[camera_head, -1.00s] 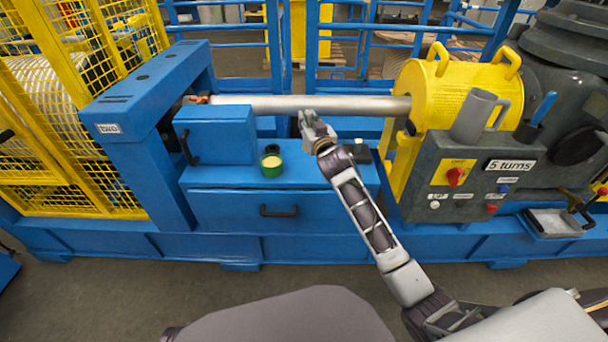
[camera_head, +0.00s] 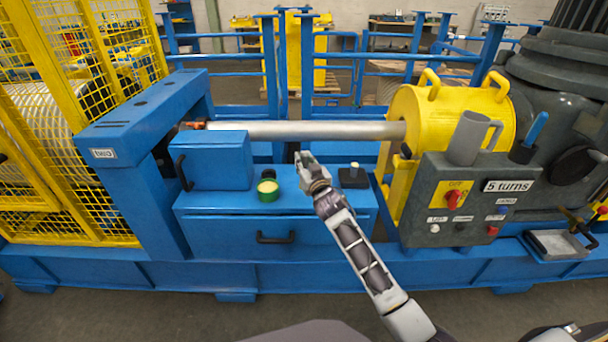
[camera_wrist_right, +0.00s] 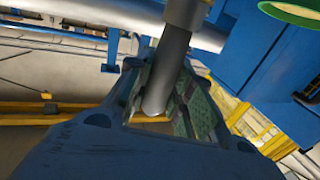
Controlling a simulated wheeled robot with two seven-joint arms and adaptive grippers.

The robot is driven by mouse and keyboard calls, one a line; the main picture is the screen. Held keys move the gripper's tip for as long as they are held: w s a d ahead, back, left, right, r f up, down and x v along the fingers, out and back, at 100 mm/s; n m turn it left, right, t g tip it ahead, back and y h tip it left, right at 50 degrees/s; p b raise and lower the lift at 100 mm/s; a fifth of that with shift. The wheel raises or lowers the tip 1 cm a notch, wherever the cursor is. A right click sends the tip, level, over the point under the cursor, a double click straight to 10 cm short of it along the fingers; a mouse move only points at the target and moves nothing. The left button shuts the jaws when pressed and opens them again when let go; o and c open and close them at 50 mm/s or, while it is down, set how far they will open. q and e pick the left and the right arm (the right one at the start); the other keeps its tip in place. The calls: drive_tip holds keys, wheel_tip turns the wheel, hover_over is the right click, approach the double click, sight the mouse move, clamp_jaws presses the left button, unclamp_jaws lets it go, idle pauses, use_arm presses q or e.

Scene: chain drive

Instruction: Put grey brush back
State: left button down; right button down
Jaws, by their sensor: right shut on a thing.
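My right gripper (camera_head: 307,163) is over the blue bench top, in front of the steel shaft, between the green tin and the small dark block. In the right wrist view its jaws (camera_wrist_right: 165,92) are shut around a smooth grey cylindrical piece, which I take as the grey brush (camera_wrist_right: 174,66). The brush's ends are not clear, and in the head view I cannot make it out from the gripper. My left gripper is not in view.
The green tin (camera_head: 268,192) with a pale yellow top and the dark block (camera_head: 354,180) with a light peg stand on the bench. Behind runs the shaft (camera_head: 310,131). A grey jug (camera_head: 468,140) and blue-handled tool (camera_head: 536,127) stand on the control box at right.

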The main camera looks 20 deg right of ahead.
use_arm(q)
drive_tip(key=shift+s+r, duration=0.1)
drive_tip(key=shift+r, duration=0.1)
